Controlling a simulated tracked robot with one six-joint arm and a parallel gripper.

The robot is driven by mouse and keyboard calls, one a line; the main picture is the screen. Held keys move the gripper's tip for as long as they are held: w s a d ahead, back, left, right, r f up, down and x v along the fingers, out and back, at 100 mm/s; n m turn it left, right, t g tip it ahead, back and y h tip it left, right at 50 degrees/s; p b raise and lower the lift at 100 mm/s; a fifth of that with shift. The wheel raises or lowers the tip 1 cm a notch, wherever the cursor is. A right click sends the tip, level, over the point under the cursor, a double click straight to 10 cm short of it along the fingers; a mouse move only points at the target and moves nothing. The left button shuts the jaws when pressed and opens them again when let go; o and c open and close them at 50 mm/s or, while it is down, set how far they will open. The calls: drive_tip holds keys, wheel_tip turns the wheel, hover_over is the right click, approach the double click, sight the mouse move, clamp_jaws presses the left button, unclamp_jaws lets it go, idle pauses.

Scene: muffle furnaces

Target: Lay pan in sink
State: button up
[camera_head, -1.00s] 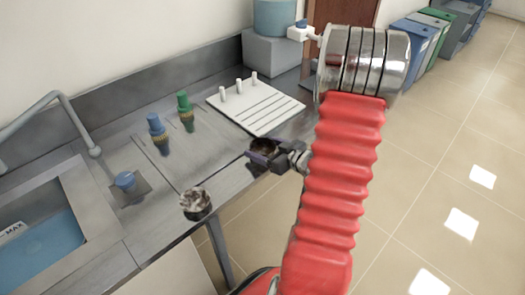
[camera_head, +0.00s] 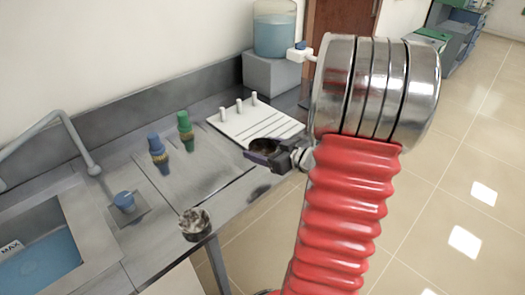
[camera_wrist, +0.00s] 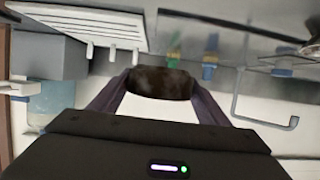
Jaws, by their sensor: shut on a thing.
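My gripper (camera_head: 268,150) is shut on a small dark brown pan and holds it above the counter, beside the white rack. In the wrist view the pan (camera_wrist: 162,83) sits between the two purple-grey fingers. The sink (camera_head: 42,262), with blue water and a "MAX" label, is at the lower left of the head view, well away from my gripper. A grey faucet (camera_head: 62,118) curves over it. In the wrist view the faucet (camera_wrist: 262,122) appears inverted at the right.
A white pegged rack (camera_head: 258,128) lies on the counter. A water tank (camera_head: 275,27) stands behind.

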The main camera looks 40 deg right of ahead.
drive_tip(key=shift+d+f, duration=0.1)
idle(0.7)
drive_tip(key=w+d+r+m+h, duration=0.1)
drive_tip(key=w+d+m+h, duration=0.15)
drive_tip(key=d+h, duration=0.2)
drive_tip(key=w+a+m, duration=0.2)
drive_tip(key=w+a, duration=0.5)
drive_tip(key=w+a+n+y, duration=0.2)
drive_tip(key=w+a, duration=0.1)
drive_tip(key=a, duration=1.1)
drive_tip(key=w+a+n+y, duration=0.2)
drive_tip(key=w+a, duration=0.2)
drive_tip(key=a, duration=1.1)
drive_tip(key=shift+f, duration=0.3)
drive_tip(key=shift+s+a, duration=0.1)
